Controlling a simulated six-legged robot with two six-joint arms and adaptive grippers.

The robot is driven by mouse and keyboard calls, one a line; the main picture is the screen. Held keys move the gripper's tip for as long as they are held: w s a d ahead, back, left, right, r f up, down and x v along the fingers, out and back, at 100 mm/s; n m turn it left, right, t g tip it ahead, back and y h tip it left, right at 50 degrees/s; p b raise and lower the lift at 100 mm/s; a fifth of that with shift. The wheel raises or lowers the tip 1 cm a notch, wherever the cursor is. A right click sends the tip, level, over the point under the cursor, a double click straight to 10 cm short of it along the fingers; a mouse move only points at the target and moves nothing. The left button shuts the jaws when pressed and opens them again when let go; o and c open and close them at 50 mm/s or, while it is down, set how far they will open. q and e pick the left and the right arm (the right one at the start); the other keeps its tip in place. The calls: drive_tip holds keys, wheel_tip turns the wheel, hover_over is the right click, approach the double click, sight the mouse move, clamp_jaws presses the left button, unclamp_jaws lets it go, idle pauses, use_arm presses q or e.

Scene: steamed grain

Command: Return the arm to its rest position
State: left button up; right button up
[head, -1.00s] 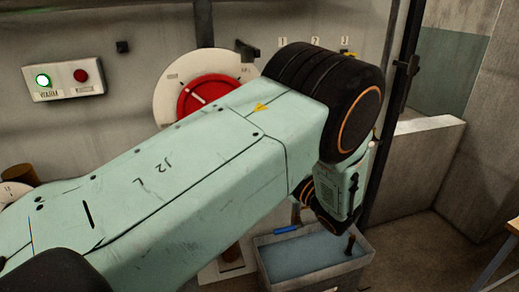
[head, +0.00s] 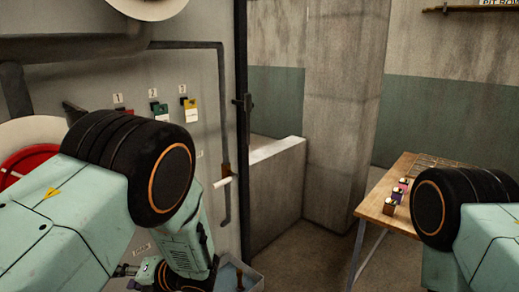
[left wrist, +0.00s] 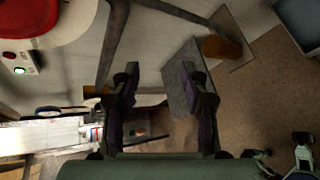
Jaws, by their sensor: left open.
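My left arm (head: 75,215), pale green with a black ringed joint, comes in from the left in the head view and bends down at its elbow. Its gripper (head: 125,272) is low in the picture, partly hidden by the arm and small there. In the left wrist view the two dark fingers of my left gripper (left wrist: 160,82) stand apart with nothing between them. My right arm (head: 480,225) shows at the right edge of the head view; its gripper is out of the picture.
A grey-blue bin (head: 252,281) stands below. A wooden table (head: 380,203) with small blocks (head: 397,194) is at right. Floor between is clear.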

use_arm(q)
drive_tip(key=s+d+f+n+g+h+b, duration=0.25)
drive_tip(key=s+d+f+n+h, duration=0.35)
drive_tip(key=s+f+n, duration=0.5)
drive_tip(key=s+d+f+n+g+h+b, duration=0.2)
drive_tip(key=s+d+f+n+h+b, duration=0.3)
drive_tip(key=s+f+n, duration=0.65)
drive_tip(key=s+a+f+n+h+b, duration=0.1)
drive_tip(key=s+a+f+n+b, duration=0.1)
drive_tip(key=s+f+n+b, duration=0.9)
wheel_tip(320, 180, down, 3)
drive_tip(key=shift+s+a+f+n+t+b, duration=0.1)
drive_tip(key=shift+s+a+n+t+b, duration=0.45)
drive_tip(key=shift+n, duration=0.4)
